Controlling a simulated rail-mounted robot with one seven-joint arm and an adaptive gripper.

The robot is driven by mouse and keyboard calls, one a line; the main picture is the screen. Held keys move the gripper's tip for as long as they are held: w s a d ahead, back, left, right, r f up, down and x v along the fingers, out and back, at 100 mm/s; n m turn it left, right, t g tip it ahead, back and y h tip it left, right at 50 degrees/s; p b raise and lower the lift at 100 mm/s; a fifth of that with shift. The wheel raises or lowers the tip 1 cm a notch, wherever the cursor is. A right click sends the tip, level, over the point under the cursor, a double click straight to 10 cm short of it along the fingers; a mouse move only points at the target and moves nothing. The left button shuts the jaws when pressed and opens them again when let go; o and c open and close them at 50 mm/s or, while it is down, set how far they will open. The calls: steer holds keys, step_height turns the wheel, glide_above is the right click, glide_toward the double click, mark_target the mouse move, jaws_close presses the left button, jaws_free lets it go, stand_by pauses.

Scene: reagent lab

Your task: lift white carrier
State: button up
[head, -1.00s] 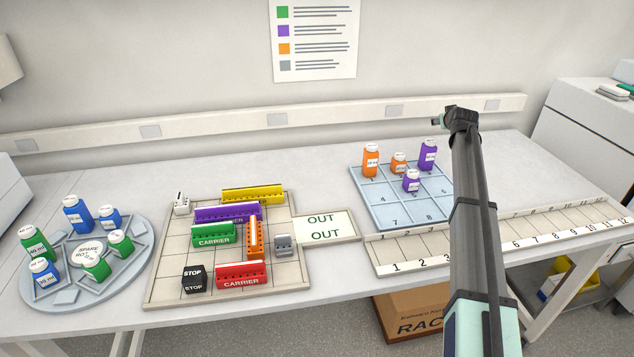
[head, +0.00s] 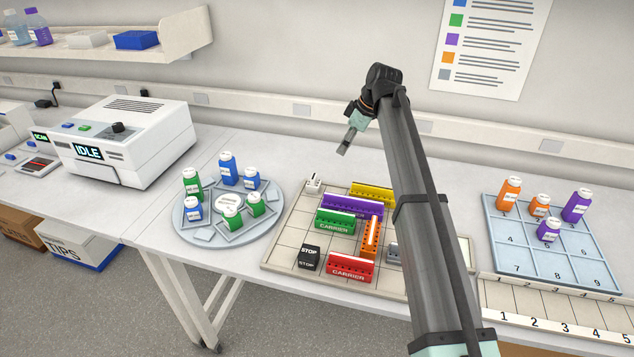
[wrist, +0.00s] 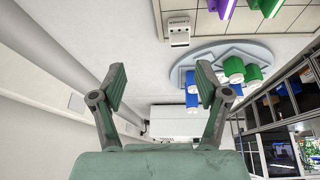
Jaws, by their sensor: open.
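The small white carrier (head: 314,183) stands at the back left corner of the gridded board (head: 284,246). In the wrist view the white carrier (wrist: 180,30) shows near the top, beyond and slightly right of the gap between my fingers. My gripper (head: 346,144) is raised behind the board, up and to the right of the white carrier in the head view. In the wrist view my gripper (wrist: 161,84) has its two fingers spread apart with nothing between them.
On the board are yellow (head: 372,193), purple (head: 352,206), green (head: 336,220), orange (head: 371,237) and red (head: 351,267) carriers and a black STOP block (head: 309,258). A round bottle tray (head: 203,236) is left of the board. My arm hides the board's right part.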

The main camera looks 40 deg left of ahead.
mark_target(314, 176)
steer(key=shift+n+g, duration=0.4)
steer(key=shift+n, duration=0.2)
steer(key=s+a+f+p, duration=0.1)
steer(key=s+a+f, duration=0.1)
steer(key=f, duration=0.1)
steer(key=s+a+f+p, duration=0.1)
steer(key=s+a+f, duration=0.1)
steer(key=f, duration=0.2)
steer(key=s+a+f+p, duration=0.1)
steer(key=s+a+f, duration=0.1)
steer(key=f, duration=0.1)
steer(key=shift+a+f+p, duration=0.2)
steer(key=shift+f+p, duration=0.05)
steer(key=shift+p, duration=0.15)
steer(key=shift+w+p+x, duration=0.15)
steer(key=shift+p+x, duration=0.55)
steer(key=shift+x, duration=0.65)
steer(key=shift+w+p+x, duration=0.1)
steer(key=shift+p+x, duration=0.55)
steer(key=shift+x, duration=0.65)
steer(key=c, duration=1.2)
